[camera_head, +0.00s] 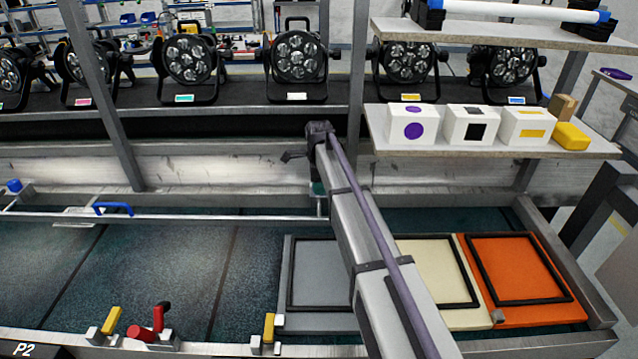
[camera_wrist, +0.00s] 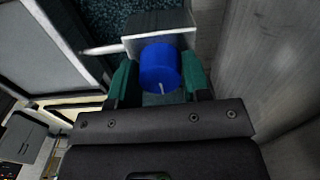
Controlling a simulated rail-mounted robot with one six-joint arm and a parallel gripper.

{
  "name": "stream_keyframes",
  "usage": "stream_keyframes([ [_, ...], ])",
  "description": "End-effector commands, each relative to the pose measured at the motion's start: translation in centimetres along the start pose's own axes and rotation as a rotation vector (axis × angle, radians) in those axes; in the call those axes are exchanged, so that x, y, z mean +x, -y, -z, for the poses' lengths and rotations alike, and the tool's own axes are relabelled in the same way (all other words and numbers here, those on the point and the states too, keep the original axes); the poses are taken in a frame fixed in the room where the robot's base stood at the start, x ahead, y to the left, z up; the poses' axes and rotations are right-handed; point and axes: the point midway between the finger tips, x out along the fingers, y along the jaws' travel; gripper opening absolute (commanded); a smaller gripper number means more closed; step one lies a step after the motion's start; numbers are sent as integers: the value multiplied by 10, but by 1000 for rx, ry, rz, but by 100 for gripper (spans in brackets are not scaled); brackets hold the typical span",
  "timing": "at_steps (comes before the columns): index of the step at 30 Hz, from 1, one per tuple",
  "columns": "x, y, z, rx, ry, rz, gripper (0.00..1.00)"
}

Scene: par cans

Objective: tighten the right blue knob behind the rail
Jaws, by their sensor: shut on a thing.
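The right blue knob (camera_wrist: 161,68) shows in the wrist view as a blue cylinder with a short white mark on its face, in front of a grey metal block (camera_wrist: 158,28). My gripper (camera_wrist: 159,80) has its two green fingers on either side of the knob and is shut on it. In the head view my arm reaches back to the rail (camera_head: 250,217), and my gripper (camera_head: 318,188) is at the rail's right end. The knob is hidden there behind the arm. Another blue knob (camera_head: 14,186) stands at the far left end of the rail.
A blue handle (camera_head: 114,208) sits on the rail at left. Grey, cream and orange framed panels (camera_head: 525,278) lie at right. A shelf (camera_head: 480,146) with white boxes overhangs the right side. Yellow and red levers (camera_head: 160,316) stand at the front edge. Par cans (camera_head: 296,57) line the back.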

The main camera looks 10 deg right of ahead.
Motion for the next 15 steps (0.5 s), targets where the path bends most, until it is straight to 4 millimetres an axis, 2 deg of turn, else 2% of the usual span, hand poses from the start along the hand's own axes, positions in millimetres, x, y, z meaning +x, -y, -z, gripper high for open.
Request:
stream_keyframes([
  [15,0,-1,0,76,0,-1,20],
])
